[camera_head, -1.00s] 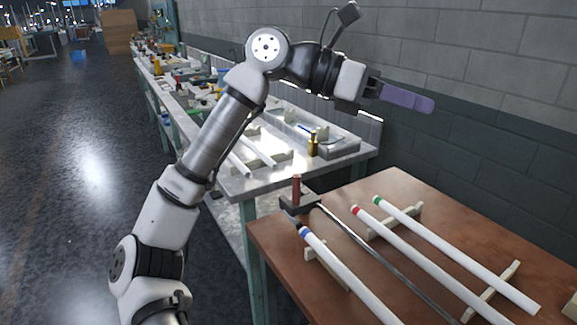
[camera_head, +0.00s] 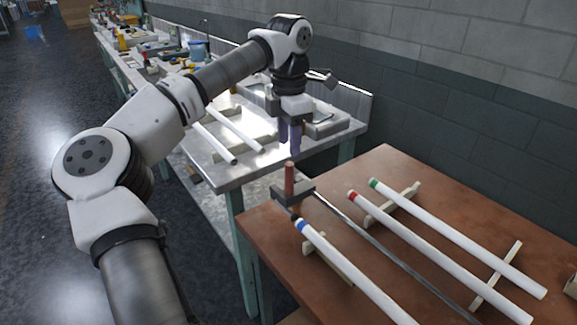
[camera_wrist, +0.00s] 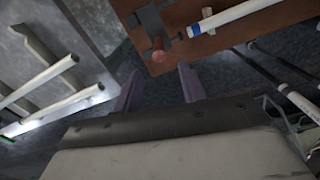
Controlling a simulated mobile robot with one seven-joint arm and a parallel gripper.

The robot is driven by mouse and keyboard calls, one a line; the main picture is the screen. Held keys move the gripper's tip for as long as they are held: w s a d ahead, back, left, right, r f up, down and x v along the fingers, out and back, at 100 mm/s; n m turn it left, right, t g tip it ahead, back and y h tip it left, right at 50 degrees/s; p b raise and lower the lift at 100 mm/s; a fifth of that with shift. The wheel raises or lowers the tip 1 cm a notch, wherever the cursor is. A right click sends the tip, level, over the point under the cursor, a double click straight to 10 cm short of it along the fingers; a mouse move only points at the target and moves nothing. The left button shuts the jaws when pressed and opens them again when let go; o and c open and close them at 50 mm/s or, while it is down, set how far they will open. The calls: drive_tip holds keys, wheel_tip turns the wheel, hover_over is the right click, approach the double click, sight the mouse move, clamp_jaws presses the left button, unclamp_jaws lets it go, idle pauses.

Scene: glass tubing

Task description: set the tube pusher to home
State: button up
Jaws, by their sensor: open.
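The tube pusher (camera_head: 296,193) is a dark grey block with an upright reddish-brown handle (camera_head: 289,179). It sits at the left end of a metal rail (camera_head: 375,246) on the brown table. In the wrist view the handle (camera_wrist: 158,51) shows almost end-on, beyond my fingertips. My gripper (camera_head: 290,152) points down with its purple fingers apart and empty, above and just behind the handle in the head view. In the wrist view my gripper (camera_wrist: 158,85) shows a clear gap between its fingers. The handle appears apart from the fingers.
White tubes with a blue band (camera_head: 350,270), a red band (camera_head: 430,250) and a green band (camera_head: 455,235) lie on wooden supports on the brown table (camera_head: 395,165). A metal bench (camera_head: 215,178) with more tubes stands behind, beside a block wall.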

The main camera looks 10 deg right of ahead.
sight(289, 160)
wheel_tip(289, 160, down, 8)
drive_tip(key=shift+f+p, duration=0.1)
drive_tip(key=shift+p, duration=0.4)
clamp_jaws()
